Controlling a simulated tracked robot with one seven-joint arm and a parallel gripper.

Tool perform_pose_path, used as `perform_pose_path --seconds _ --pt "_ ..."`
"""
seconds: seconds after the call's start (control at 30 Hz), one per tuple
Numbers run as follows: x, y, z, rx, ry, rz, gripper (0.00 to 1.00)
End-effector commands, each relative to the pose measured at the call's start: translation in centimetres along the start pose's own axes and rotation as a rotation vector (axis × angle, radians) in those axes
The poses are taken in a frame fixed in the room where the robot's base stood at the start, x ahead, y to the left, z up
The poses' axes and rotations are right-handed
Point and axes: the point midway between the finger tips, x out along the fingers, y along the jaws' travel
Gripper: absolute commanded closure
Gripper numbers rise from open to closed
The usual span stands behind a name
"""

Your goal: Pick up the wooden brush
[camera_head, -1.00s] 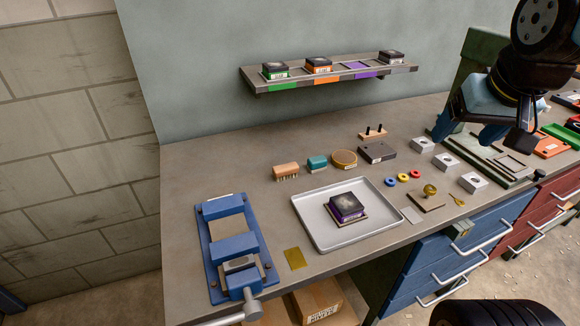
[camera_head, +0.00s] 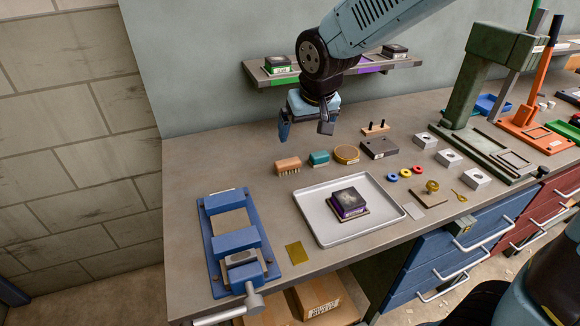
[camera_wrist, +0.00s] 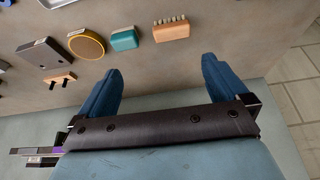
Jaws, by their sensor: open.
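The wooden brush (camera_head: 288,166) is a small tan block with pale bristles along its front side. It lies on the bench behind the grey tray, left of a teal block. In the wrist view the brush (camera_wrist: 171,31) is at the top, beyond the fingertips and between their lines. My gripper (camera_head: 305,134) hangs above the bench behind the brush, open and empty. In the wrist view its two blue fingers (camera_wrist: 162,78) are spread wide, with bare bench between them. Nothing touches the brush.
The teal block (camera_head: 319,158) sits close beside the brush, then a round yellow-rimmed disc (camera_head: 346,154). The grey tray (camera_head: 319,237) with a dark block is in front. A blue vise (camera_head: 237,245) is at left. The wall shelf (camera_head: 262,80) is behind my arm. Bench left of the brush is clear.

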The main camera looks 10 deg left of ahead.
Motion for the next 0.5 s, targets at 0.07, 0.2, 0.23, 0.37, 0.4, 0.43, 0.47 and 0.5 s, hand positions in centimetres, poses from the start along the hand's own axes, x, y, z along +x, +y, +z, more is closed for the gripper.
perform_pose_path --seconds 0.07,0.2,0.23,0.37,0.4,0.43,0.47,0.5 --pt "0.7 -1.1 -0.2 -0.016 -0.004 -0.006 0.00" --pt "1.6 -1.8 -0.3 -0.025 -0.005 -0.010 0.00" --pt "2.0 -1.9 -0.3 -0.026 -0.005 -0.010 0.00" --pt "3.8 -1.9 -0.3 -0.026 -0.007 -0.009 0.00" --pt "4.5 -1.9 -0.2 -0.026 -0.009 -0.009 0.00" --pt "4.9 -1.9 -0.2 -0.025 -0.007 -0.009 0.00" --pt "5.4 -1.9 -0.2 -0.025 -0.008 -0.009 0.00" --pt "6.0 -1.9 -0.2 -0.025 -0.008 -0.009 0.00"
